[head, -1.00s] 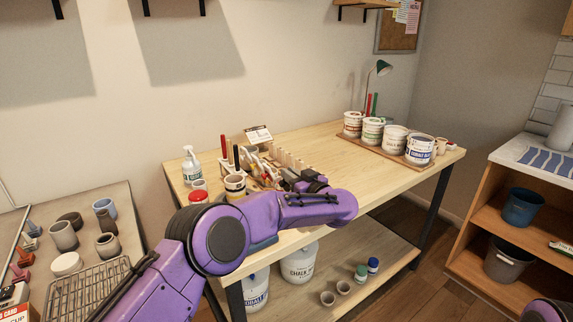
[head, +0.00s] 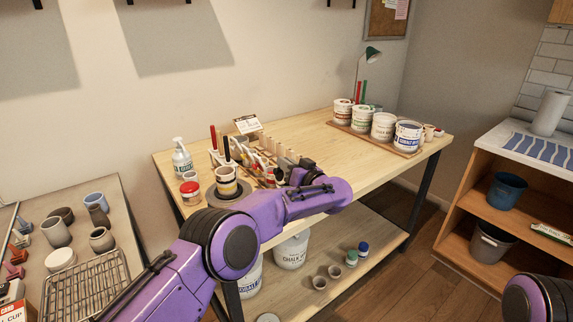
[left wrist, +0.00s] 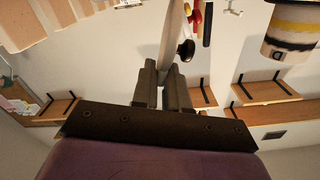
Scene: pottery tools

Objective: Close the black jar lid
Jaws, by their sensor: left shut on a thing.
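My left gripper (head: 299,168) is over the front part of the wooden table, beside the tool rack; its fingers are partly hidden by my arm. In the left wrist view the left gripper (left wrist: 166,72) is shut on a thin pale grey piece (left wrist: 173,30). A black knob (left wrist: 186,50) shows beside that piece; I cannot tell if they are a lid. A cream jar (head: 226,183) with dark bands stands on a dark round disc, left of the gripper. It also shows in the left wrist view (left wrist: 291,30). Which jar is the black one is unclear. My right gripper is out of view.
A red-labelled jar (head: 190,193) and spray bottle (head: 182,160) stand at the table's left end. The tool rack (head: 258,162) is behind my left arm. Several paint tubs (head: 383,126) stand at the back right. The table's middle is clear.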

